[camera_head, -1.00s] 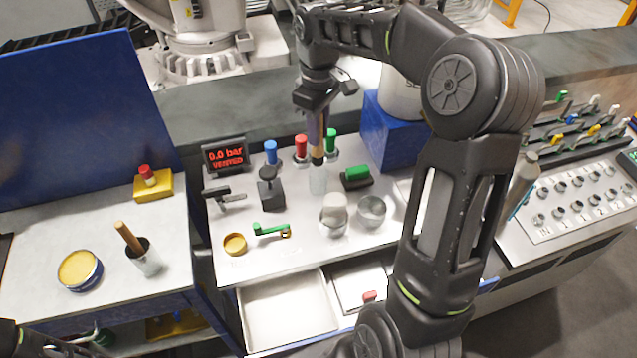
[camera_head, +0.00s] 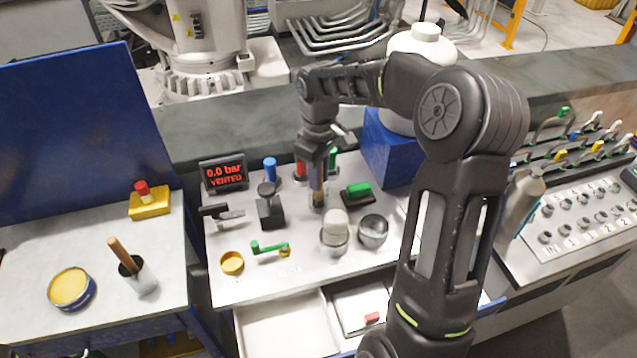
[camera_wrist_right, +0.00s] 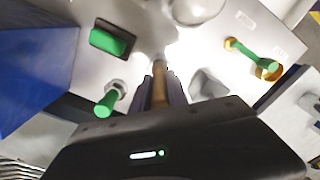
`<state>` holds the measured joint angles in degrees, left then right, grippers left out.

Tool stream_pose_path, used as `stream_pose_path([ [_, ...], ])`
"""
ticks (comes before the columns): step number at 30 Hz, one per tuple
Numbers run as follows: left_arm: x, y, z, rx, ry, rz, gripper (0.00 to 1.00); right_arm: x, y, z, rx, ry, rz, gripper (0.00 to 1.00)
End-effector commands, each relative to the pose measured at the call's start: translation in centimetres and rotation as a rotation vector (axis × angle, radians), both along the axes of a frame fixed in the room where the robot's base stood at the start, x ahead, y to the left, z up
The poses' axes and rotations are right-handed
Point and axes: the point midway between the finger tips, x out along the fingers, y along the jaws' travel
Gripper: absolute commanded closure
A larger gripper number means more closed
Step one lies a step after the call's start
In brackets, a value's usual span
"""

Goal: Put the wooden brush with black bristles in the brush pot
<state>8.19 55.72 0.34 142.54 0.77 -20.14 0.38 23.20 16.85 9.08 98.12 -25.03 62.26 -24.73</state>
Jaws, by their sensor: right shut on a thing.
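My right gripper (camera_head: 318,172) is shut on the wooden brush (camera_head: 317,184) and points down over the bench. The right wrist view also shows the brush's wooden handle (camera_wrist_right: 159,88) between the two dark fingers. Another metal cup (camera_head: 143,279) on the left table holds a tilted wooden handle (camera_head: 120,252). My left gripper is out of view.
Close around the gripper stand a green-topped block (camera_head: 358,190), a black clamp block (camera_head: 269,209), a rounded pale piece (camera_head: 335,225) and a metal bowl (camera_head: 373,231). Red, blue and green capped posts stand behind. A blue box (camera_head: 388,150) is at the right. An open drawer (camera_head: 285,328) lies in front.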

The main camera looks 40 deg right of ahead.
Motion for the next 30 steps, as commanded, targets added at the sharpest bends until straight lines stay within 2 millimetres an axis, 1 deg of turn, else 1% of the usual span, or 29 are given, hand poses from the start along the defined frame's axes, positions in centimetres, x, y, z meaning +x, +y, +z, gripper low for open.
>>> stream_pose_path([
  [1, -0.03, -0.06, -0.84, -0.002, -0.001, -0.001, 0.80, -0.01, -0.02, -1.01, 0.000, 0.000, 0.000, 1.00],
  [2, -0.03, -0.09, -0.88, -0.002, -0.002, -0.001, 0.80, -0.01, -0.02, -1.11, 0.000, 0.000, 0.000, 1.00],
  [10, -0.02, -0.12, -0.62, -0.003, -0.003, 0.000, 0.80, 0.01, 0.00, -0.90, 0.000, 0.000, 0.000, 1.00],
  [16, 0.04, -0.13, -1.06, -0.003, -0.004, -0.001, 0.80, 0.02, 0.04, -1.54, 0.000, 0.000, 0.000, 1.00],
  [17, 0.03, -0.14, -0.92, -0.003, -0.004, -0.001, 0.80, 0.03, 0.03, -1.39, 0.000, -0.001, 0.000, 0.78],
  [18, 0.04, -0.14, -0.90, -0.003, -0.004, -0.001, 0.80, 0.02, 0.03, -1.38, 0.000, -0.001, 0.000, 0.75],
  [24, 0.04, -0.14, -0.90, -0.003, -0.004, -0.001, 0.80, 0.01, 0.03, -1.37, 0.000, 0.000, 0.000, 0.59],
  [30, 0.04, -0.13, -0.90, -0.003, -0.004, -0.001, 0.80, 0.02, 0.02, -1.37, 0.000, 0.000, 0.000, 0.59],
])
